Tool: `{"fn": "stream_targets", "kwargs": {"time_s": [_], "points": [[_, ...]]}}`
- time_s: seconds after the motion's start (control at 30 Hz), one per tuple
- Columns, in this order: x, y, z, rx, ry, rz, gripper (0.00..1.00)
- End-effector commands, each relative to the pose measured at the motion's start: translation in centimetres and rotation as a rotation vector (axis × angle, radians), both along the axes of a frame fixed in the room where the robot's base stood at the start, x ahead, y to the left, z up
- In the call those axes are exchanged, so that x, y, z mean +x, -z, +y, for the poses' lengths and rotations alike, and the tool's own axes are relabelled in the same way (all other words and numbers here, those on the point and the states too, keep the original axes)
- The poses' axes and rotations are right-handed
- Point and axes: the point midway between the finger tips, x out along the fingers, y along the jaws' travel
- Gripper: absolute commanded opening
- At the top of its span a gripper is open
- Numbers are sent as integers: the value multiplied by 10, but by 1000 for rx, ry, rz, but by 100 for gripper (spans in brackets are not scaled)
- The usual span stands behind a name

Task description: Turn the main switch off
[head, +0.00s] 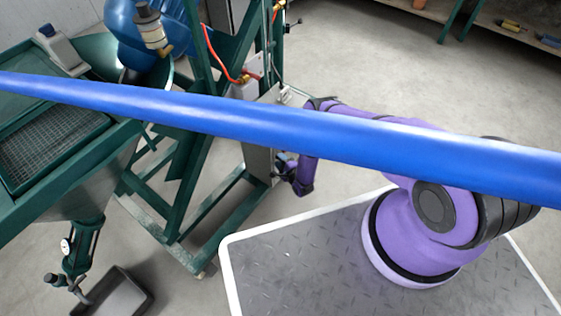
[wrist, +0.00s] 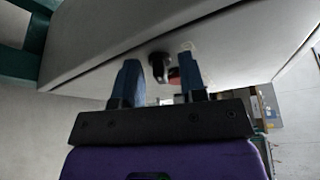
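A light grey box (wrist: 210,30) fills the upper part of the wrist view, seen from close up. A small black knob, likely the main switch (wrist: 157,66), sticks out of its face, with a small reddish part (wrist: 174,76) beside it. My gripper (wrist: 160,68) has its two blue fingers apart, and the knob shows between their tips with gaps to both sides. I cannot tell how deep the knob sits between them. In the head view, my gripper (head: 289,172) is at the grey box (head: 259,164) on the green frame; the knob is hidden there.
A blue hose or pipe (head: 250,118) crosses the whole head view and hides part of my arm. The green frame (head: 180,190) stands left of the box, with a red hose (head: 220,62) above. A dark tray (head: 115,292) lies on the floor at lower left. Floor at right is clear.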

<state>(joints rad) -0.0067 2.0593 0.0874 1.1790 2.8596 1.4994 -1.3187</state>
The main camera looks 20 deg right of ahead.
Motion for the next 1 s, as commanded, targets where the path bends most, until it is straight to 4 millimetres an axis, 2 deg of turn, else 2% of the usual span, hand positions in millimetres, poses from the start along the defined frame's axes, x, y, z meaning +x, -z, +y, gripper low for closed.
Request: {"fn": "stream_targets", "kwargs": {"time_s": [0.17,0.27,0.7,0.83,1.0], "points": [[-3,0,-1,-1,1,2,38],[-12,-1,-4,-1,2,2,38],[-85,-12,-24,0,3,2,38],[-97,-14,-26,1,0,1,38],[-103,-15,-28,0,0,0,38]]}}
